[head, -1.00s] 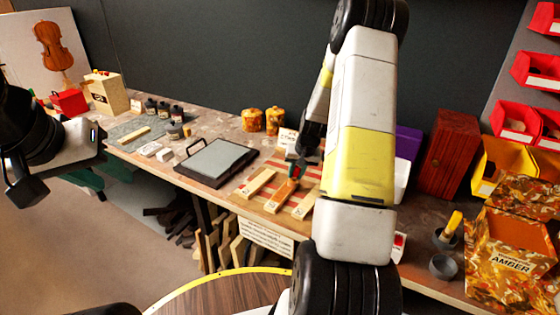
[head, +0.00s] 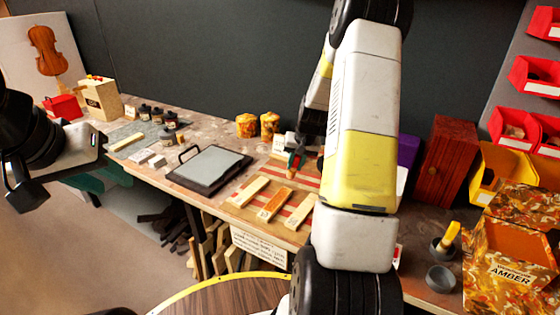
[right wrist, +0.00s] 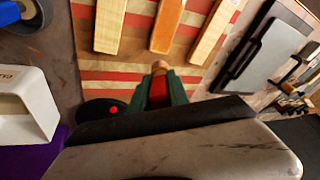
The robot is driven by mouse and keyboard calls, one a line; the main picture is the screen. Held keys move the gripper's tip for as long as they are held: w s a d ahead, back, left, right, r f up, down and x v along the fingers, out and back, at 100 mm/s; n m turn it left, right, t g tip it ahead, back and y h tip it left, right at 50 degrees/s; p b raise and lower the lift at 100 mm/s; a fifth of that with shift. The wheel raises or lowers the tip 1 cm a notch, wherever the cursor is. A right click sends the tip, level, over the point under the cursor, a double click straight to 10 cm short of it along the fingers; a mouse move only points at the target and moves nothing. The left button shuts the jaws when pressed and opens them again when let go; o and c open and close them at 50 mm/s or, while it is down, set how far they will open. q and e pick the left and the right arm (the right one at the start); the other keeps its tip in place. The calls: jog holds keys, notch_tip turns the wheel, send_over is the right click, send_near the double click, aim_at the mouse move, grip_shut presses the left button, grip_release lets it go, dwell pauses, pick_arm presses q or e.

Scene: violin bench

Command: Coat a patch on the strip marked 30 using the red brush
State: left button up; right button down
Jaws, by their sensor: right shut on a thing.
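Three wooden strips lie side by side on a red-striped mat (head: 236,206): a pale left one (head: 249,190), an orange middle one (head: 274,203) and a pale right one (head: 300,212). Their end marks are too small to read. In the right wrist view the orange strip (right wrist: 167,24) lies between the pale ones. My right gripper (right wrist: 158,98) is shut on the red brush (right wrist: 157,90). The brush's bristles (right wrist: 160,66) point toward the orange strip's end; contact is not clear. My left gripper (head: 22,190) is at the far left, away from the strips; its jaws are unclear.
A black tray with a grey plate (head: 212,166) lies left of the strips. Two amber jars (head: 258,125) stand behind. Grey cups (head: 440,278), an amber box (head: 510,250) and a dark red cabinet (head: 445,160) are on the right. My right arm hides part of the bench.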

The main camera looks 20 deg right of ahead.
aim_at(295, 172)
jog(key=shift+r, duration=1.6)
